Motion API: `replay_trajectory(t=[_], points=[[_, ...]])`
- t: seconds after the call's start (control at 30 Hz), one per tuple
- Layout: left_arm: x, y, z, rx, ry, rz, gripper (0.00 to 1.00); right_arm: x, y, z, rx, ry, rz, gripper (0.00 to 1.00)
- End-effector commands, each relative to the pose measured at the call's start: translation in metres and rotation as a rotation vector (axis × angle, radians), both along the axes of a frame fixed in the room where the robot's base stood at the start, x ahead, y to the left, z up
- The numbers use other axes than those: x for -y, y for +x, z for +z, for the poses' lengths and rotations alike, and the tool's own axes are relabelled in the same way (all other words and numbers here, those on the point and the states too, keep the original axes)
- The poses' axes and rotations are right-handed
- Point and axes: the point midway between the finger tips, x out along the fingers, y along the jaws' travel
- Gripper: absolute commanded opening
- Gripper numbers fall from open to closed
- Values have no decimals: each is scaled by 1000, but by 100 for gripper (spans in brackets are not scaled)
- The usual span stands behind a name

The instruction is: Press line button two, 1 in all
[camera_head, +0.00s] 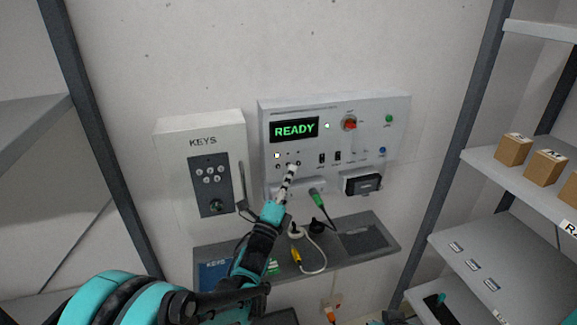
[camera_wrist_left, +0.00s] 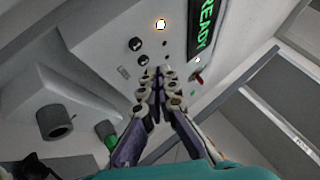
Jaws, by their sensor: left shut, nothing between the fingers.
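A pale control panel (camera_head: 390,112) on the wall shows a green READY display (camera_head: 294,129). Below the display is a row of small dark buttons with small lamps above; the left lamp (camera_head: 277,155) is lit white. In the left wrist view two dark round buttons show, the left one (camera_wrist_left: 135,44) and the second one (camera_wrist_left: 143,59); fingers hide the spot beyond. My left gripper (camera_head: 292,168) is shut and empty, its tips at the right part of the button row. In the wrist view the gripper (camera_wrist_left: 158,72) has its tips just beside the second button; I cannot tell whether they touch.
A KEYS box (camera_head: 200,133) with a keypad hangs left of the panel. A grey ledge (camera_head: 385,227) lies below; shelves with boxes (camera_head: 513,149) stand right.

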Motion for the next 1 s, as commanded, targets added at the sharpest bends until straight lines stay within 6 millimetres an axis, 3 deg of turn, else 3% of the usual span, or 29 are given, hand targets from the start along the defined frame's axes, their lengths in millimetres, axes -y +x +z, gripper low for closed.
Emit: replay_trajectory(t=[1.0], points=[[-4, 12, 0, 0, 1, 0, 0, 0, 0, -3, 0, 0, 0, 0]])
